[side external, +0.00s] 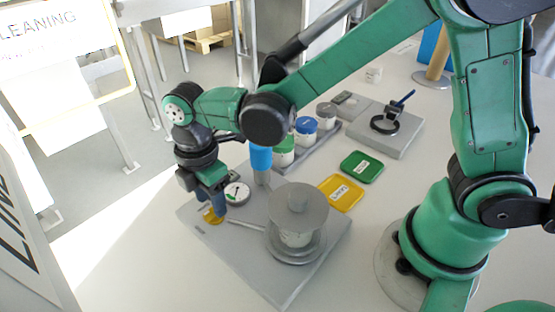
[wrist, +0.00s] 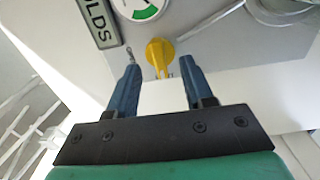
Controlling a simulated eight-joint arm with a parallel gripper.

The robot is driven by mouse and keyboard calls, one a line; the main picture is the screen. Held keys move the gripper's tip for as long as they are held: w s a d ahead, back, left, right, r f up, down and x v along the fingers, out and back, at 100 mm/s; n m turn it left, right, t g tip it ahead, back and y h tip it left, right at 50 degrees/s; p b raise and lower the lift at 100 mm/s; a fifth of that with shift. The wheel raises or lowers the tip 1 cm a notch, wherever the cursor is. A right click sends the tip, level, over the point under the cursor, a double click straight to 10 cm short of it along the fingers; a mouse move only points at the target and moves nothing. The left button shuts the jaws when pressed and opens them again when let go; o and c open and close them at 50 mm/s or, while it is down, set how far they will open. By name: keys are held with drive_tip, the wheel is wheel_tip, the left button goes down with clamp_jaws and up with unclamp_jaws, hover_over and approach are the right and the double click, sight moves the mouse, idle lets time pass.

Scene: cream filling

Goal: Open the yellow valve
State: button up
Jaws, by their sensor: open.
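The yellow valve (wrist: 159,55) is a knob on the grey plate, seen in the wrist view just beyond and between my fingertips. In the side external view the yellow valve (side external: 213,215) shows partly behind my gripper (side external: 219,212), near the plate's left corner. My gripper (wrist: 160,78) is open in the wrist view, with one blue finger on each side of the valve and visible space beside each. I cannot tell whether the fingers reach down around the knob. A round gauge (side external: 237,193) with a green band sits beside the valve.
A grey cylindrical vessel (side external: 298,210) stands on the grey plate (side external: 285,293), with a thin rod pointing toward the valve. A blue cylinder (side external: 261,160) stands behind the gauge. Yellow (side external: 341,193) and green (side external: 362,167) trays lie beyond. Lidded jars (side external: 306,128) stand farther back.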

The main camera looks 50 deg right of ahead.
drive_tip(key=shift+f, duration=0.9)
clamp_jaws()
drive_tip(key=shift+m, duration=0.3)
drive_tip(key=m, duration=1.3)
drive_tip(key=shift+m, duration=2.1)
